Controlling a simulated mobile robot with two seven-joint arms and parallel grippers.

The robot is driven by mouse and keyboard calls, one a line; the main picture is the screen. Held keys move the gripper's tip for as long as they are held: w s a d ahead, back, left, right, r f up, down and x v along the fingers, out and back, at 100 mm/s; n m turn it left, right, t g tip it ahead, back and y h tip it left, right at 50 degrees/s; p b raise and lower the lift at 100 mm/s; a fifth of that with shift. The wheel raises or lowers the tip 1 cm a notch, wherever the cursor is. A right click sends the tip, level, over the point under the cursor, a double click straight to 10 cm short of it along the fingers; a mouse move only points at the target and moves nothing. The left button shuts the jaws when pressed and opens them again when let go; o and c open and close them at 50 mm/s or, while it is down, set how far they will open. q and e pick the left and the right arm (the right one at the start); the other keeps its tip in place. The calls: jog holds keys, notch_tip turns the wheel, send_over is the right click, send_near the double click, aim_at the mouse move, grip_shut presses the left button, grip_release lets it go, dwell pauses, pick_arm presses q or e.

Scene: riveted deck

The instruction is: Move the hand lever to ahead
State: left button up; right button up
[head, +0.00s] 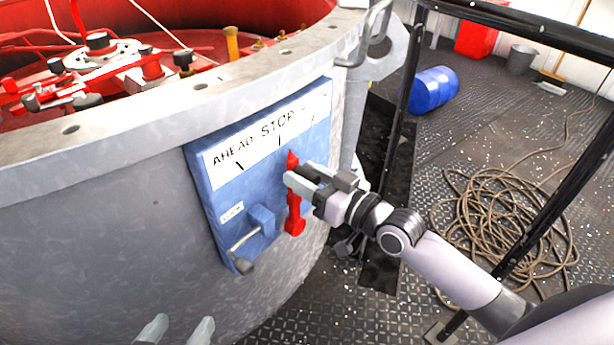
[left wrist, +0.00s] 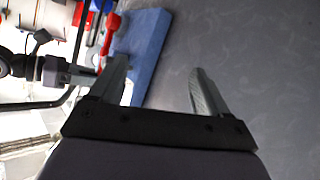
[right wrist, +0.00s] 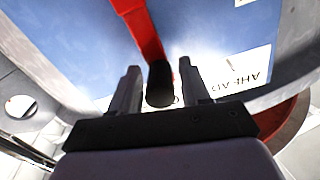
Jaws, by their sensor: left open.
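The red hand lever (head: 293,212) stands on a blue panel (head: 222,200) on the side of a grey drum. Its pointed tip is just below and right of the STOP lettering; AHEAD is to the left on the white plate (head: 228,172). My right gripper (head: 300,183) is at the lever's upper part. In the right wrist view the lever's dark grip (right wrist: 160,84) is between its fingers (right wrist: 161,80), with narrow gaps; contact is unclear. My left gripper (head: 175,330) is open and empty, low beside the drum. The left wrist view shows the lever (left wrist: 112,22) beyond its fingers (left wrist: 162,75).
A small lock handle (head: 243,246) projects from the panel's lower left. Dark rails (head: 400,110) stand right of the drum. A coiled rope (head: 500,230), a blue barrel (head: 433,89) and a bucket (head: 520,58) are on the deck at right.

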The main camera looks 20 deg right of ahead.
grip_shut()
jog(key=shift+s+a+r+p, duration=0.1)
jog(key=shift+s+a+p, duration=0.2)
jog(key=shift+p, duration=0.4)
pick_arm(q)
jog(key=shift+s+a+y+p, duration=0.25)
jog(key=shift+a+y+p, duration=0.1)
jog(key=shift+a+p, duration=0.4)
jog(key=shift+s+a+y+p, duration=0.3)
jog(key=shift+a+p, duration=0.35)
jog(key=shift+p, duration=0.15)
jog(key=shift+s+a+y+p, duration=0.25)
jog(key=shift+a+y+p, duration=0.1)
jog(key=shift+a+p, duration=0.4)
pick_arm(e)
jog(key=s+a+f+n, duration=0.2)
jog(key=s+a+n, duration=0.1)
jog(key=a+n, duration=0.2)
jog(key=shift+s+a, duration=0.35)
jog(key=shift+a, duration=0.15)
jog(key=shift+o, duration=1.5)
grip_release()
jog(key=shift+d, duration=0.1)
